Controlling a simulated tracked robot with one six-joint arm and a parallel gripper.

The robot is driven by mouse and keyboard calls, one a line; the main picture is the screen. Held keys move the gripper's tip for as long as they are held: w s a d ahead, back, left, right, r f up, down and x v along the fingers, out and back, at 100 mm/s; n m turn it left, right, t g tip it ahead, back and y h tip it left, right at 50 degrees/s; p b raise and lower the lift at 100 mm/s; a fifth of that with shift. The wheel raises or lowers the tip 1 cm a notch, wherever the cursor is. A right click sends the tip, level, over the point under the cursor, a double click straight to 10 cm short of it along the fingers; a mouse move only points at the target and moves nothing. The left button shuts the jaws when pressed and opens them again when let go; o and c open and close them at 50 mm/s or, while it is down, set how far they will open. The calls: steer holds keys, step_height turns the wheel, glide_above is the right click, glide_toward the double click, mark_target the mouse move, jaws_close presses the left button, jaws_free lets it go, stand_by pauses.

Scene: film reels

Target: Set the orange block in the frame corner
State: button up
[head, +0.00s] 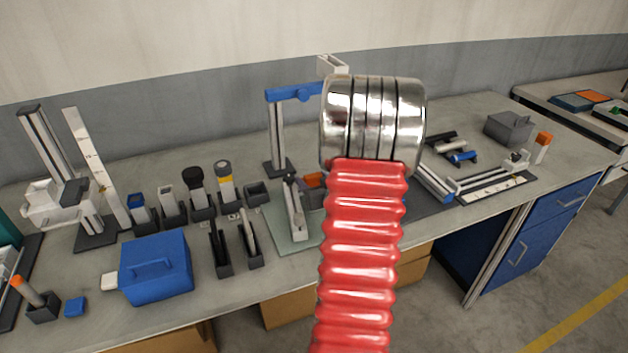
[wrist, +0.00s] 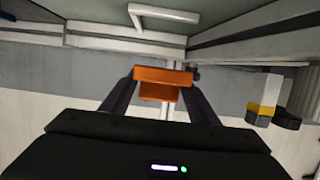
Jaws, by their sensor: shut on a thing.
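My gripper (wrist: 161,80) is shut on the orange block (wrist: 165,76); in the wrist view the block sits between the two dark fingertips. Pale rails lie beyond it, one on the left (wrist: 95,36) and one on the right (wrist: 240,40), running towards the middle, where the block's surroundings are partly hidden. I cannot tell whether the block touches them. In the head view, my red arm hides most of the gripper. An orange patch (head: 314,180), apparently the block, shows just left of the arm, beside a grey rail (head: 294,208) on the pale green mat (head: 282,243).
A blue case (head: 156,267) and two dark slotted holders (head: 235,255) stand left of the mat. Behind them are several upright holders, one with a yellow-banded torch (head: 225,178). A blue-armed stand (head: 277,130) rises behind. White and blue rails (head: 470,183) lie right.

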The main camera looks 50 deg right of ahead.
steer(key=shift+f, duration=0.55)
steer(key=o, duration=1.2)
steer(key=shift+r, duration=0.1)
steer(key=shift+r, duration=0.6)
steer(key=v, duration=1.2)
steer(key=shift+w, duration=0.1)
